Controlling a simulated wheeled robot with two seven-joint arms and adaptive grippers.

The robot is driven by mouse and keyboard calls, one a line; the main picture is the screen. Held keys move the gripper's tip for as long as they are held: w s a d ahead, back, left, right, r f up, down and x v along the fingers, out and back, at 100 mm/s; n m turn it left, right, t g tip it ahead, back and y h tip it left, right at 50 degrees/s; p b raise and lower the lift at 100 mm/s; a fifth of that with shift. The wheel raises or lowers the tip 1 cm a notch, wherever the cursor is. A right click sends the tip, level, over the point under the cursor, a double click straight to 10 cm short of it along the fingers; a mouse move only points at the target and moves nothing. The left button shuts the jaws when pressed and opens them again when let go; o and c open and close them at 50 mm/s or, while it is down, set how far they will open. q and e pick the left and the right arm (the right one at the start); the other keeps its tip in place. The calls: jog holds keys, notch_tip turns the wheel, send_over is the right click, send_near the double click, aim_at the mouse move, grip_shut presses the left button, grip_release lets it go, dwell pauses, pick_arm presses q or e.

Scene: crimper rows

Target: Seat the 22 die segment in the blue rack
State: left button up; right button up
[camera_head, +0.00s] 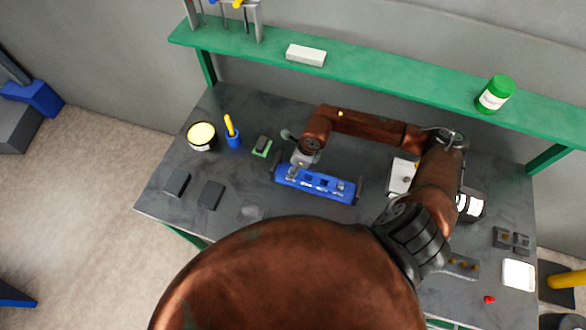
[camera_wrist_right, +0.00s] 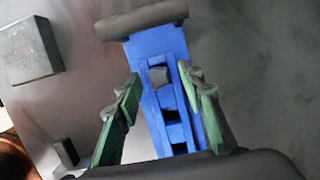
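The blue rack (camera_head: 340,196) lies on the grey workbench, with dark end pieces and a row of slots. It also shows in the right wrist view (camera_wrist_right: 151,102). A small grey segment (camera_wrist_right: 158,76) sits in one of its slots; no number is legible, so I cannot tell whether it is the 22 die segment. My right gripper (camera_head: 296,173) is over the rack's left end. In the right wrist view its green fingers (camera_wrist_right: 162,92) are spread apart, one on each side of the rack's slot row, with the grey segment between them. My left gripper is not in view.
Dark blocks (camera_head: 210,195) lie left of the rack, near the bench's front edge. A green shelf (camera_head: 390,79) runs above the bench's back.

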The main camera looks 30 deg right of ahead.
jog(key=v, duration=1)
jog(key=shift+r, duration=0.35)
jog(key=shift+s, duration=0.1)
